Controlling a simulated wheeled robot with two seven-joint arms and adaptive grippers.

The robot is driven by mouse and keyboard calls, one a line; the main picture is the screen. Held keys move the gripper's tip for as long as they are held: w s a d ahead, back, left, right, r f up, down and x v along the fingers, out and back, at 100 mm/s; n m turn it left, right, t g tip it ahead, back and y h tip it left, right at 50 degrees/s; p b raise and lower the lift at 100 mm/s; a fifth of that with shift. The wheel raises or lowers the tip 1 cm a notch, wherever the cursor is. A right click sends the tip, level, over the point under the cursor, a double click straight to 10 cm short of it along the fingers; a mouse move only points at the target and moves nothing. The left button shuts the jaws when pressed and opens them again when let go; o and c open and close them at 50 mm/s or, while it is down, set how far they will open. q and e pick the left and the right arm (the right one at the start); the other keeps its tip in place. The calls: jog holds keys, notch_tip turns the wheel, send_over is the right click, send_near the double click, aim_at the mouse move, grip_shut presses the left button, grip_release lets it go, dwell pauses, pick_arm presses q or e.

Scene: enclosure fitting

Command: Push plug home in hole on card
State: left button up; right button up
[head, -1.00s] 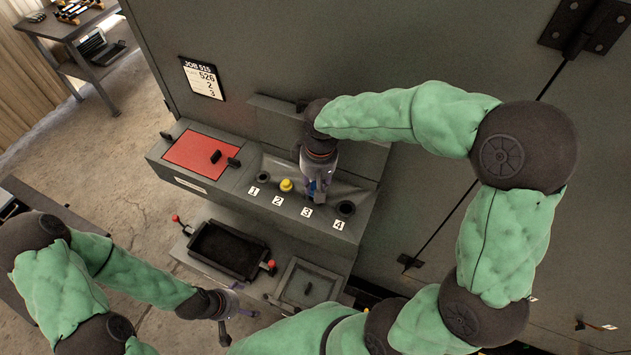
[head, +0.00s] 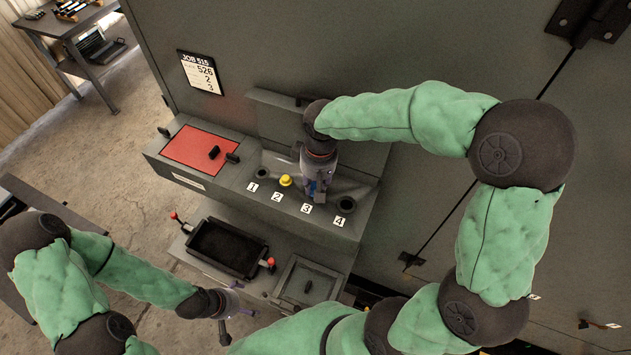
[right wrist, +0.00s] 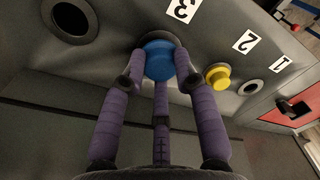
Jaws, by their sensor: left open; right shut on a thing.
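The card (head: 201,73) on the grey enclosure wall reads JOB 515, with 526, 2 and 3 in larger print. A row of numbered holes, 1 to 4, runs along the sloped ledge (head: 235,187). My right gripper (head: 316,190) is over hole 3. In the right wrist view its purple fingers are shut on a blue plug (right wrist: 159,60), which sits at the hole by label 3 (right wrist: 183,9). The fingers and plug hide the hole, so I cannot tell how deep the plug is. My left gripper (head: 238,311) is open and empty at lower left.
A yellow plug (head: 285,181) stands in hole 2. Hole 1 (head: 262,173) and hole 4 (head: 346,205) are empty. A red panel (head: 199,147) with black pieces lies left of the holes. Below are a black tray (head: 228,249) with red-tipped levers and a grey bin (head: 307,283).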

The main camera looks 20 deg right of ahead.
jog(key=shift+f, duration=0.35)
jog(key=shift+r, duration=0.15)
jog(key=shift+r+p, duration=0.65)
jog(key=shift+r, duration=0.4)
dwell(1.5)
jog(key=shift+f+b, duration=0.95)
jog(key=shift+f, duration=0.2)
jog(key=o, duration=1)
jog(key=shift+r, duration=0.15)
